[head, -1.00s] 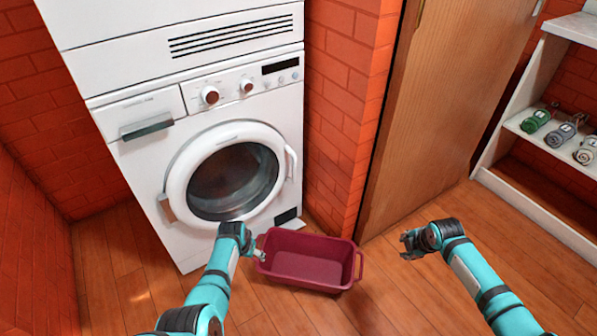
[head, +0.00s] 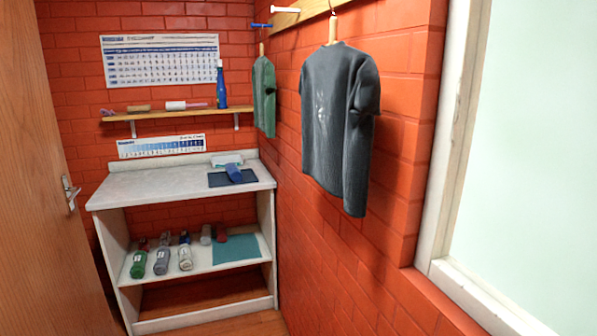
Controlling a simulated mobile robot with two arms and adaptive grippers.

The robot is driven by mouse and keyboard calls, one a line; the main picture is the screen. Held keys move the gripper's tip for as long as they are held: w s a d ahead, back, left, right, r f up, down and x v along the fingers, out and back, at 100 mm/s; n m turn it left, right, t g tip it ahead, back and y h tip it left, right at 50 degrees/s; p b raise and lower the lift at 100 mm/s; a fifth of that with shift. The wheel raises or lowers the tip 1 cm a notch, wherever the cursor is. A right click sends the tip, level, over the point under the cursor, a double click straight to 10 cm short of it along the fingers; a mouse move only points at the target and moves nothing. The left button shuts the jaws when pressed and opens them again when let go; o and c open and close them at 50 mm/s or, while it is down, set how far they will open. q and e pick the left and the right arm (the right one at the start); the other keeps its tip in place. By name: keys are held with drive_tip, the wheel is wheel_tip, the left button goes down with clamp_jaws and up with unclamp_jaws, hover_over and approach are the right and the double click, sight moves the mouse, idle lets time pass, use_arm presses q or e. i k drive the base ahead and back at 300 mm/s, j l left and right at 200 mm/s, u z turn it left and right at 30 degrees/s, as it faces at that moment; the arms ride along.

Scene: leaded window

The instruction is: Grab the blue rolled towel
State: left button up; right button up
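A small blue rolled item (head: 234,173), which looks like the blue rolled towel, lies on the white countertop (head: 135,186) of the shelf unit, toward its right end. It rests on or against a flat dark mat (head: 216,181). A pale folded or rolled item (head: 222,160) lies just behind it. Neither of my grippers shows in the head view now, so I cannot see what they hold.
A wall shelf (head: 180,113) above holds a blue bottle (head: 221,88). A grey shirt (head: 340,120) hangs on the right wall. A wooden door (head: 50,190) is at left. The countertop's left part is clear.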

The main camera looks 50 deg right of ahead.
sight(234, 173)
drive_tip(key=i+l+z, duration=0.15)
drive_tip(key=z, duration=0.25)
drive_tip(key=i+z, duration=0.65)
drive_tip(key=z, duration=0.2)
drive_tip(key=i+j+z, duration=0.1)
drive_tip(key=i+z, duration=0.3)
drive_tip(key=k, duration=0.1)
